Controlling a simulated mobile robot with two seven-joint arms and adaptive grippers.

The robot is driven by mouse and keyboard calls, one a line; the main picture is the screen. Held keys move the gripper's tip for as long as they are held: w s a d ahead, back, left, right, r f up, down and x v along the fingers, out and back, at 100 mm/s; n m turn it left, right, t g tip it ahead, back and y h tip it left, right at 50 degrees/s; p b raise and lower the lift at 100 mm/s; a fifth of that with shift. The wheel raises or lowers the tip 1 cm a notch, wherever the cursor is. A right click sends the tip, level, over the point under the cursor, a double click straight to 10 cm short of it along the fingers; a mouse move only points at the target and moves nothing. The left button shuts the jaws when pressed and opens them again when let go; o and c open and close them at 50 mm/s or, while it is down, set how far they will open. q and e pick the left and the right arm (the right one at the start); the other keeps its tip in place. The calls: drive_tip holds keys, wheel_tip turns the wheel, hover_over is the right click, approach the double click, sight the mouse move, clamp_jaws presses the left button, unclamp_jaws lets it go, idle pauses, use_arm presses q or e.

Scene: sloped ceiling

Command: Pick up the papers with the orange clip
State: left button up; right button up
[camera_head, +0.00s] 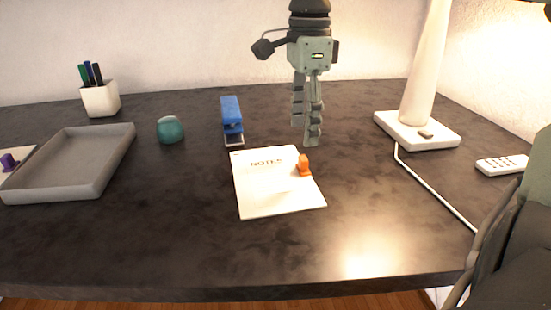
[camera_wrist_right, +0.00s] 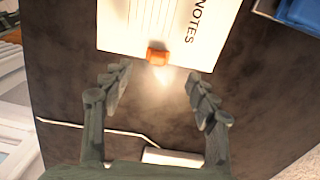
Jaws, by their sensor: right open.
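A white sheet headed "NOTES" (camera_head: 268,190) lies flat on the dark desk, in front of the stapler. An orange clip (camera_head: 304,167) sits on its right edge. My right gripper (camera_head: 305,134) hangs fingers down just behind the clip, apart from it, in the head view. In the right wrist view its open, empty fingers (camera_wrist_right: 159,72) are spread. The orange clip (camera_wrist_right: 157,56) and the edge of the notes paper (camera_wrist_right: 140,30) lie beyond the fingertips, in line with the gap. My left gripper is not in view.
A blue stapler (camera_head: 231,115) stands close behind the paper. A grey tray (camera_head: 115,160), a teal round object (camera_head: 170,130) and a pen cup (camera_head: 101,99) are left. A purple clip (camera_head: 9,162) shows far left. A lamp (camera_head: 395,128), its cord and a remote (camera_head: 502,164) are right.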

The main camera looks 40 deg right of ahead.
sight(304, 157)
drive_tip(key=shift+w+d, duration=0.15)
drive_tip(key=shift+w, duration=0.05)
drive_tip(key=shift+f, duration=0.35)
drive_tip(key=f, duration=0.4)
drive_tip(key=s+f, duration=0.1)
drive_tip(key=f, duration=0.1)
drive_tip(key=shift+f, duration=0.5)
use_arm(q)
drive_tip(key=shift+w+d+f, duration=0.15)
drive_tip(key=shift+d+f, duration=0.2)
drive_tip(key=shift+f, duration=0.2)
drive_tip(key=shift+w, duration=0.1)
use_arm(e)
drive_tip(key=shift+c, duration=0.2)
drive_tip(key=c, duration=0.7)
clamp_jaws()
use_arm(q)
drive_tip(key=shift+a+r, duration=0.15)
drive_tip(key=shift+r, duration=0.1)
